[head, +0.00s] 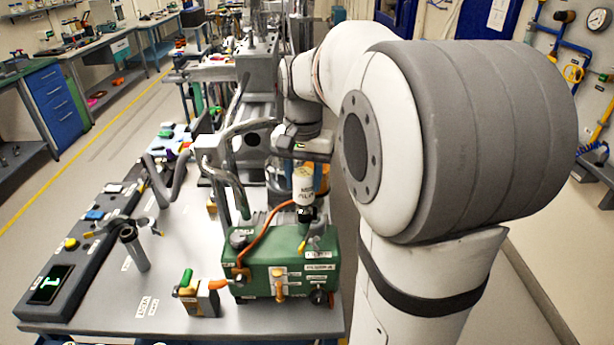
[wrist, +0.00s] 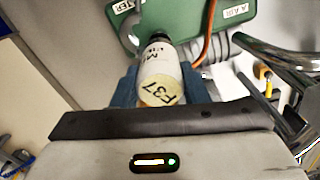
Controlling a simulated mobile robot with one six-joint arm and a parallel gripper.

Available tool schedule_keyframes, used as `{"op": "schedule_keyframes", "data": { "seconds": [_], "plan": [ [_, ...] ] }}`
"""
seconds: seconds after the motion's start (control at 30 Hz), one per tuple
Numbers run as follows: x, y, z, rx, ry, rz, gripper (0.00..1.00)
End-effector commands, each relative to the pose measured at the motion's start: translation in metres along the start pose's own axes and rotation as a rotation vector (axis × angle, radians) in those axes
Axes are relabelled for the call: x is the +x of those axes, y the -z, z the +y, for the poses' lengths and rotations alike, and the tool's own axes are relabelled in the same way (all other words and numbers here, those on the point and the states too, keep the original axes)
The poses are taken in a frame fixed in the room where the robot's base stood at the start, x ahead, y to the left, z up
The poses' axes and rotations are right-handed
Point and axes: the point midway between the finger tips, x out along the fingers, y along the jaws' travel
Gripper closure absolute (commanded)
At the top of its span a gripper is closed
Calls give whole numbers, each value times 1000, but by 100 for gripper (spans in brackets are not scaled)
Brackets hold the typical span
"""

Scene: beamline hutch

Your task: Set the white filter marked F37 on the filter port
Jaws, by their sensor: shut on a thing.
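A white cylindrical filter marked F37 (wrist: 160,70) is held between the fingers of my gripper (wrist: 158,88). Its yellow end cap faces the wrist camera. In the head view the filter (head: 303,190) stands roughly upright above the green unit (head: 262,262), its lower end at a dark fitting (head: 306,213) on the unit's top. I cannot tell whether the filter touches or is seated on this fitting. The green unit also shows in the wrist view (wrist: 240,15), with a label ending in "TER" beside the filter's far end.
An orange hose (head: 262,235) arches over the green unit's left side. Metal pipes (head: 222,175) rise close to the left of my gripper, and chrome tubing (wrist: 290,75) shows at the right of the wrist view. The bench's front left surface (head: 105,290) has free room.

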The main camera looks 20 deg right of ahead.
Motion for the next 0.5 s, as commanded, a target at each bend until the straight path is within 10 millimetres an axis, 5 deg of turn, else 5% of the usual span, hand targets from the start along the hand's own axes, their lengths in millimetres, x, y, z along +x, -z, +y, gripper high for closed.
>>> {"op": "schedule_keyframes", "data": {
  "seconds": [0.5],
  "plan": [
    [8, 0, 0, -1, 0, 0, 87]
  ]
}}
